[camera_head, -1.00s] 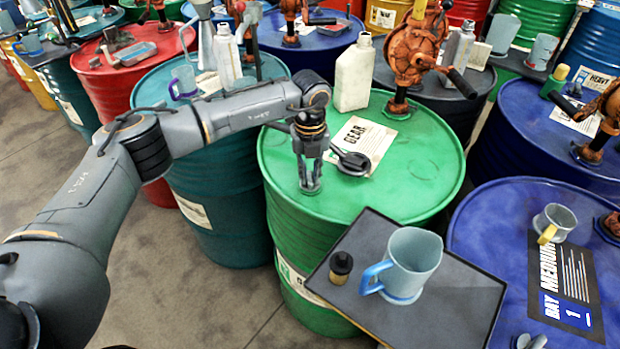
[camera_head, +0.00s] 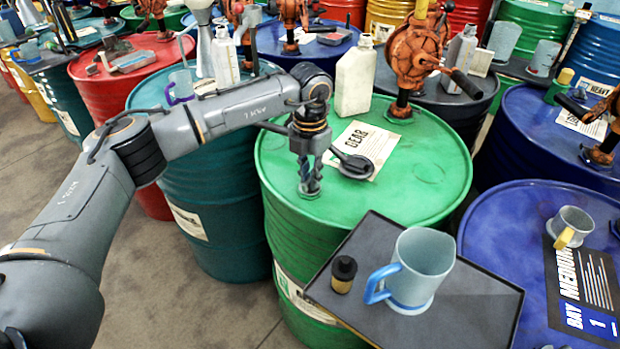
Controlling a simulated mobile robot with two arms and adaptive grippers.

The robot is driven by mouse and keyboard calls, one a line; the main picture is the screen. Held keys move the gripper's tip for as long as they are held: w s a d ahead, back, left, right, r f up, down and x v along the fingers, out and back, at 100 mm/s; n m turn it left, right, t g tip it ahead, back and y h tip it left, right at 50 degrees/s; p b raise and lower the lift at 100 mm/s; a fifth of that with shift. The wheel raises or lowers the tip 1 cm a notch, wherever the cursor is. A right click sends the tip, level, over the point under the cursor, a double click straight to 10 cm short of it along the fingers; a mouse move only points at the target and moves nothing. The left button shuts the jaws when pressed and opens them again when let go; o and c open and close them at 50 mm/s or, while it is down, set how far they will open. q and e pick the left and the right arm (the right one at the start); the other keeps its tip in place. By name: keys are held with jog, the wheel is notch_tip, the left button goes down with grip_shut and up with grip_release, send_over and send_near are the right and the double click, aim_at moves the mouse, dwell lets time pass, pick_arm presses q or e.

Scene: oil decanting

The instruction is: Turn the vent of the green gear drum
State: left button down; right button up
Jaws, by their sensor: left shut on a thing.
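The green gear drum (camera_head: 425,190) stands in the middle, with a white GEAR label sheet (camera_head: 375,138) on its lid. My left gripper (camera_head: 309,190) points straight down at the left part of the lid. Its fingers are shut on the vent (camera_head: 309,192), a small fitting low on the lid that the fingers mostly hide. How far the vent is turned cannot be seen. My right gripper is not in view.
A dark round cap-like tool (camera_head: 355,166) lies on the label beside my gripper. A cream bottle (camera_head: 354,80) and a rusty orange pump (camera_head: 412,60) stand at the lid's back. In front, a dark tray (camera_head: 470,305) holds a blue-handled jug (camera_head: 415,268) and a small black-capped vial (camera_head: 343,272).

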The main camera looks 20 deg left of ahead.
aim_at(310, 179)
pick_arm(q)
jog(key=shift+r+m, duration=0.1)
jog(key=shift+m, duration=0.3)
jog(key=c, duration=1.3)
grip_release()
notch_tip(310, 179, up, 12)
jog(key=shift+f, duration=0.1)
